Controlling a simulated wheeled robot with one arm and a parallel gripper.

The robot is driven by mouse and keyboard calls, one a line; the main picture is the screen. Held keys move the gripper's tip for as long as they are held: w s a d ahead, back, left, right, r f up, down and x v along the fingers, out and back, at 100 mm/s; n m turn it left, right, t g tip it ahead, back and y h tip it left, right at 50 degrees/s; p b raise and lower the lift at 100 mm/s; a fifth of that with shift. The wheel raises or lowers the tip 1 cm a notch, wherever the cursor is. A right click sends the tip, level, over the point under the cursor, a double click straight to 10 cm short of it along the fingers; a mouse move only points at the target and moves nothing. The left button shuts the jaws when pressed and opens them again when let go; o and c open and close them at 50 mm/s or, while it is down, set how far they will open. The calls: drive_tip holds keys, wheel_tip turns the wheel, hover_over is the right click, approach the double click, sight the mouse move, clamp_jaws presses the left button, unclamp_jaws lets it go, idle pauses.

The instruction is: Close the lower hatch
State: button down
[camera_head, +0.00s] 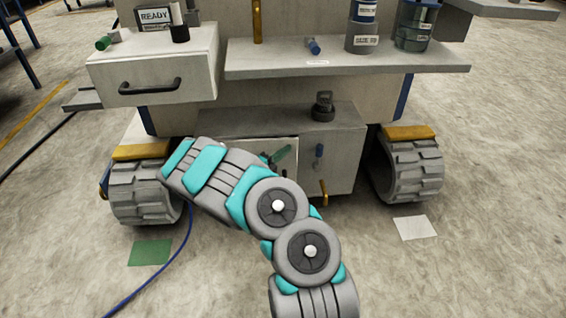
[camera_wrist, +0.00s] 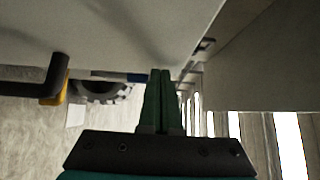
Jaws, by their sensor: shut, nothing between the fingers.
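The lower hatch (camera_head: 285,145) is a pale panel on the left part of the grey lower box under the vehicle body. It looks ajar, but my arm covers most of it and I cannot tell how far it stands open. Contact is unclear.
A drawer (camera_head: 150,70) and a shelf (camera_head: 345,62) with containers overhang the box. Wheels stand at left (camera_head: 145,192) and right (camera_head: 408,168). An orange handle (camera_head: 324,192) hangs at the box front. A dark handle (camera_wrist: 45,80) shows in the wrist view.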

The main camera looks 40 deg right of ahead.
drive_tip(key=shift+w+d+r+n+t+b, duration=0.15)
drive_tip(key=shift+w+d+n+t, duration=0.15)
drive_tip(key=shift+w+t, duration=0.15)
drive_tip(key=shift+w+d+n+t+b, duration=0.15)
drive_tip(key=shift+w+d+n+t, duration=0.2)
drive_tip(key=shift+w, duration=0.2)
drive_tip(key=s, duration=0.1)
drive_tip(key=s+a, duration=0.1)
drive_tip(key=s+p, duration=0.1)
drive_tip(key=shift+s+a, duration=0.2)
drive_tip(key=shift+a, duration=0.15)
drive_tip(key=v, duration=1)
drive_tip(key=shift+a, duration=0.3)
drive_tip(key=shift+s, duration=0.1)
